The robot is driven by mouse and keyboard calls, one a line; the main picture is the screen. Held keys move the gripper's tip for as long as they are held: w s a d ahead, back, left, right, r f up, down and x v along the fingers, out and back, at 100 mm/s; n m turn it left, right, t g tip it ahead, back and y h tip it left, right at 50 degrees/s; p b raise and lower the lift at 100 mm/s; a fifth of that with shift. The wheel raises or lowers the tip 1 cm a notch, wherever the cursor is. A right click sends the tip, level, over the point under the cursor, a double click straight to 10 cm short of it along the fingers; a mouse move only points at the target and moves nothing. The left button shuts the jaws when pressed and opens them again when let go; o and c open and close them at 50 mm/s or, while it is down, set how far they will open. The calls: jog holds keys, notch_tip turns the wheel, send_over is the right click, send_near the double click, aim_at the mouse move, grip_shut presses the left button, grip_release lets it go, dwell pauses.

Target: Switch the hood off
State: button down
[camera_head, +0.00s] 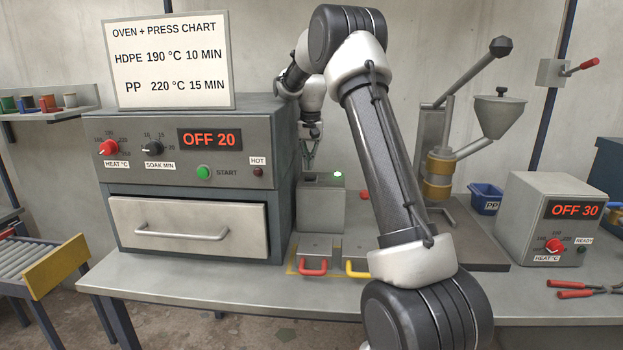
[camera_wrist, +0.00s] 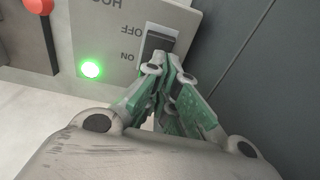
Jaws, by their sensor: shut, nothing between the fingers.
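The hood switch box (camera_head: 320,212) is a grey box on the bench, right of the oven. Its green lamp (camera_head: 338,176) is lit, and the lamp also shows in the wrist view (camera_wrist: 90,68). In the wrist view the dark rocker switch (camera_wrist: 158,41) sits beside upside-down ON, OFF and HOOD labels. My gripper (camera_wrist: 166,70) is shut and empty, its fingertips at the rocker's ON end. They cover part of it, and I cannot tell whether they touch it. In the head view my gripper (camera_head: 309,160) is above the box.
The oven (camera_head: 190,175) stands close on the left, its side wall near my gripper. A lever press (camera_head: 437,160) and a control box (camera_head: 550,225) stand to the right. Red and yellow handled moulds (camera_head: 315,248) lie in front. A red knob (camera_wrist: 40,5) shows in the wrist view.

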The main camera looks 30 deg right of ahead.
aim_at(311, 175)
jog(key=shift+g, duration=0.6)
jog(key=shift+s+a+f, duration=0.1)
jog(key=shift+s+f, duration=0.25)
jog(key=shift+f, duration=0.35)
jog(key=shift+s+a+f, duration=0.1)
jog(key=shift+s+f, duration=0.3)
jog(key=shift+f, duration=0.3)
jog(key=shift+s+f, duration=0.35)
jog(key=shift+f, duration=0.35)
jog(key=shift+w+r, duration=0.15)
jog(key=shift+r, duration=1.55)
jog(key=shift+w+r, duration=0.1)
jog(key=shift+r, duration=1.6)
jog(key=shift+d, duration=0.1)
